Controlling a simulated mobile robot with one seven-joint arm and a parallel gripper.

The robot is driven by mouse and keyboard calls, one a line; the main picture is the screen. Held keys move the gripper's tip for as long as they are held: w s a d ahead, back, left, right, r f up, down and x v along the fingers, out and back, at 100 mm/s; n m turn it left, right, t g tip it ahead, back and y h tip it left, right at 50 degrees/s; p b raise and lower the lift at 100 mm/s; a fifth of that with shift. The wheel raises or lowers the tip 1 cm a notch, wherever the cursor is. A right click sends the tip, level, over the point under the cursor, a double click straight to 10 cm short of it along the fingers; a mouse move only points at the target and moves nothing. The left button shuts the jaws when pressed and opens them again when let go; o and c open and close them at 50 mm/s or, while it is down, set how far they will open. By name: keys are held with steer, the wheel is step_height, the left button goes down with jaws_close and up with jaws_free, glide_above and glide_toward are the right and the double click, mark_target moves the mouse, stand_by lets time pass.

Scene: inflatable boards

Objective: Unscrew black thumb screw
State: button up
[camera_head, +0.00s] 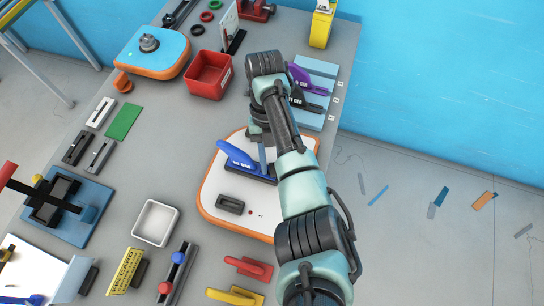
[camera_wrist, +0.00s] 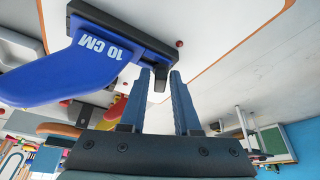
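The blue fin marked 10 CM (camera_head: 238,158) stands in a black base (camera_head: 250,173) on the white board with an orange edge (camera_head: 213,200). In the wrist view the fin (camera_wrist: 70,65) is at the left and its black base (camera_wrist: 125,28) runs across the top. A small dark peg, likely the black thumb screw (camera_wrist: 160,80), shows at the base's near end. My gripper (camera_wrist: 161,72) has its two fingertips on either side of this peg, with little room around it. Whether they press on it is unclear. In the head view my gripper (camera_head: 263,158) is at the fin, partly hidden by my arm.
A dark slotted block (camera_head: 230,204) and a small red dot lie on the board. A red bin (camera_head: 209,75) stands behind it, purple and black fins (camera_head: 302,85) at the back right. A white tray (camera_head: 156,222) and red and yellow fins (camera_head: 249,267) are nearer.

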steer(key=shift+o, duration=1.3)
steer(key=shift+w+r, duration=0.1)
steer(key=shift+w, duration=0.05)
steer(key=shift+r, duration=0.2)
step_height(320, 180, up, 5)
steer(key=p, duration=0.5)
steer(key=m, duration=0.1)
steer(key=m+y+p, duration=0.1)
steer(key=shift+d+m, duration=0.2)
steer(key=shift+m, duration=0.1)
steer(key=shift+d+f+m+y, duration=0.1)
steer(key=shift+m+y, duration=0.2)
steer(key=shift+m, duration=0.4)
